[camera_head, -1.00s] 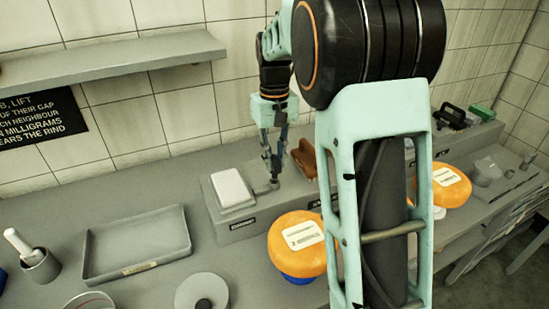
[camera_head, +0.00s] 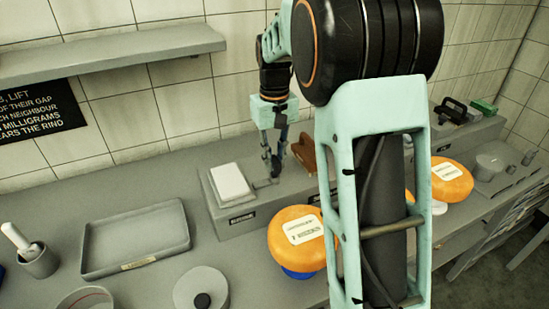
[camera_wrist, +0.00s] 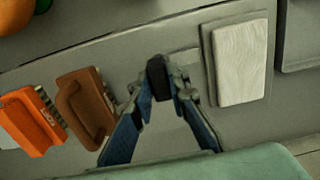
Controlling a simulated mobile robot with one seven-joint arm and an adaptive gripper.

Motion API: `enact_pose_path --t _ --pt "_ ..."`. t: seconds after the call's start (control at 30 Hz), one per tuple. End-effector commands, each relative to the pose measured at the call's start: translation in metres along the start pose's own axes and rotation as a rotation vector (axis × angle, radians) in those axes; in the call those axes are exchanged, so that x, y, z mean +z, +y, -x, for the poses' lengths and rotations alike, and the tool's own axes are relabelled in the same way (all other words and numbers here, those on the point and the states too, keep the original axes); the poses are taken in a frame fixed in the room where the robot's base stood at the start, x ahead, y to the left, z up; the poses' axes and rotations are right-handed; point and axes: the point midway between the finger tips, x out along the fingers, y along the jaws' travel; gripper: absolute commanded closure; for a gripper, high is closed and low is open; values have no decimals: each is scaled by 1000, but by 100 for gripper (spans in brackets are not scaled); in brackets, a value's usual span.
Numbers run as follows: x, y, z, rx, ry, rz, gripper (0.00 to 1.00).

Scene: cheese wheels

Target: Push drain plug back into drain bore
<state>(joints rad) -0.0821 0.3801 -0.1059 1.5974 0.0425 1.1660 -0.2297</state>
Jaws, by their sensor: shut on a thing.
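My gripper (camera_head: 275,172) points down over the grey raised block (camera_head: 238,219), just right of the white slab. In the wrist view my gripper (camera_wrist: 160,90) has its fingertips closed on a small dark piece, the drain plug (camera_wrist: 158,78) as far as I can tell. I cannot tell whether the plug touches the block.
The white slab (camera_head: 231,181) lies left of the gripper. A brown handled tool (camera_wrist: 86,107) and an orange one (camera_wrist: 32,122) stand on the other side. An orange cheese wheel (camera_head: 297,238) is in front. An empty grey tray (camera_head: 135,266) lies left; a shelf (camera_head: 110,62) hangs above.

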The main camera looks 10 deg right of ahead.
Motion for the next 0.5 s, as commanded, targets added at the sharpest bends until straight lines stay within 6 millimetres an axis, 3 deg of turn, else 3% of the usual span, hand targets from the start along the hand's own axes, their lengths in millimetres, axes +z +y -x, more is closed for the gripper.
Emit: enact_pose_path --t 0.43,0.47,0.5 --pt "0 0 -12 0 0 0 100" --pt "0 0 -11 0 0 0 83" --pt "0 0 -11 0 0 0 78"
